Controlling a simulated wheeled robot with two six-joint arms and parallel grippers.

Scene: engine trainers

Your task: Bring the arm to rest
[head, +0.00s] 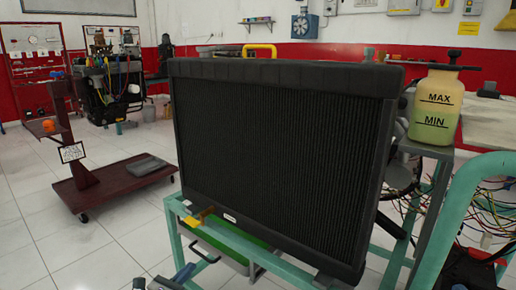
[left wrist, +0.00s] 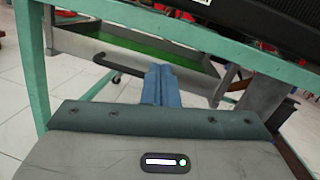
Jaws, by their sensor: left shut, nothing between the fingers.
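My left gripper (head: 184,272) shows only in part at the bottom edge of the head view, low in front of the teal stand. In the left wrist view its blue fingers (left wrist: 161,84) are together with nothing between them. They point toward the lower part of the stand and appear apart from it. My right gripper is in neither view.
A large black radiator (head: 275,160) stands on the teal frame (head: 270,262), close ahead. A coolant tank (head: 435,108) marked MAX and MIN is at right, above loose wires. A dark red cart (head: 115,185) stands at left. White floor between is clear.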

